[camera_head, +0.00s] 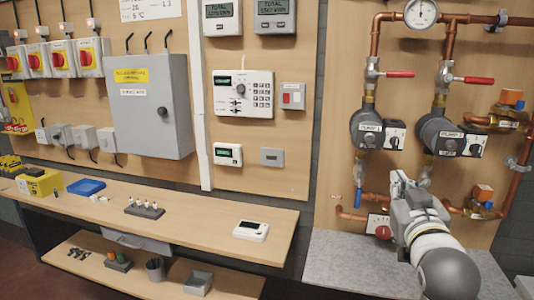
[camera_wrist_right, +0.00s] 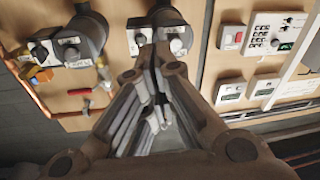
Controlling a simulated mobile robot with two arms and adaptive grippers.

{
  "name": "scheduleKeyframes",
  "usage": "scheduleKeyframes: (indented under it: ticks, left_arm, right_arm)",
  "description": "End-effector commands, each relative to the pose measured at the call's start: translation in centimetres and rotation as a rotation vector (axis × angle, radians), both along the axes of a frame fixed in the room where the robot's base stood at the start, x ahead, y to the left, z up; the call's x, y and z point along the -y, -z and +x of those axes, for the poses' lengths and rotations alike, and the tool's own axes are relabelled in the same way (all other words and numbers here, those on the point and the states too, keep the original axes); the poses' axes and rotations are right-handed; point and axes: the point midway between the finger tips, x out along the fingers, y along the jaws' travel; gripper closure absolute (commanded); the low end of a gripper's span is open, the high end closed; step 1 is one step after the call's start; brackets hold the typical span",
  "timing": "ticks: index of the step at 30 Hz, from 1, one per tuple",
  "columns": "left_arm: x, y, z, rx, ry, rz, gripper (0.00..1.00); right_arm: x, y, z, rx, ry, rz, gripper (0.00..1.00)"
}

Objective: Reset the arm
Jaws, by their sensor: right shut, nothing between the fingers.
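My right arm reaches in from the lower right of the head view. Its gripper (camera_head: 400,180) is in front of the pipe board, just below the two pumps, pointing up and away from me. In the right wrist view the fingers of this gripper (camera_wrist_right: 152,58) are together, with nothing between them. The fingertips overlap the board in that picture; no contact can be made out. The wrist picture is upside down compared with the head view. My left gripper is in neither view.
The left pump (camera_head: 367,130) and right pump (camera_head: 438,132) sit on copper pipes with red-handled valves (camera_head: 400,74). A grey shelf (camera_head: 345,262) lies below the arm. A wooden bench (camera_head: 200,205) with small items stands left, under a grey cabinet (camera_head: 150,105) and control panels (camera_head: 243,93).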

Motion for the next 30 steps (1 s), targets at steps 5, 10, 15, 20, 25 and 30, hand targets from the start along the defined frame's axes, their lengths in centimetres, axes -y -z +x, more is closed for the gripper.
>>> scheduleKeyframes:
  ticks: [5, 10, 15, 20, 25, 30]
  left_arm:
    - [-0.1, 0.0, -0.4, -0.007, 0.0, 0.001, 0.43]
    - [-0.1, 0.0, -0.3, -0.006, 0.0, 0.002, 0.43]
    - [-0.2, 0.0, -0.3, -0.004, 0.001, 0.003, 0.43]
    - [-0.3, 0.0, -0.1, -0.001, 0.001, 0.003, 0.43]
    - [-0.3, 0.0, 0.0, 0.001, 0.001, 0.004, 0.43]
    - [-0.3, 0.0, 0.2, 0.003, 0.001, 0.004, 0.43]
  right_arm:
    - [-1.4, 13.5, -2.8, -0.307, -0.035, 0.017, 1.0]
    - [-2.7, 25.0, -8.8, -0.604, -0.066, 0.04, 1.0]
    - [-4.0, 33.8, -16.9, -0.885, -0.097, 0.064, 1.0]
    - [-4.9, 38.5, -23.5, -1.078, -0.117, 0.082, 1.0]
    - [-5.6, 41.5, -29.6, -1.241, -0.136, 0.099, 1.0]
    - [-6.0, 44.4, -32.3, -1.334, -0.144, 0.109, 1.0]
